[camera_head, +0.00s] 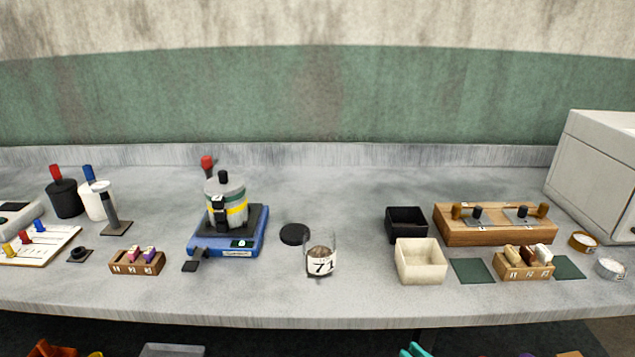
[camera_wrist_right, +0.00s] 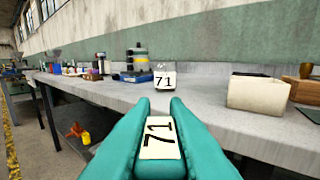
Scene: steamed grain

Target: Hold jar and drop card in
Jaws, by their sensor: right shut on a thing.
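The clear glass jar (camera_head: 320,264) stands open and upright near the middle of the counter, with a white "71" label on its front and a brownish lump inside. It also shows in the right wrist view (camera_wrist_right: 164,81), ahead of the fingers. My right gripper (camera_wrist_right: 161,106) has teal fingers shut on a small pale card (camera_wrist_right: 158,138) marked "71". It is apart from the jar, and only its teal tips show at the bottom edge of the head view (camera_head: 416,350). My left gripper is not in view.
A black disc-shaped lid (camera_head: 294,234) lies behind the jar. A blue scale (camera_head: 228,244) with a canister stands to the left. A cream box (camera_head: 421,261) and black box (camera_head: 406,224) stand to the right. The counter before the jar is clear.

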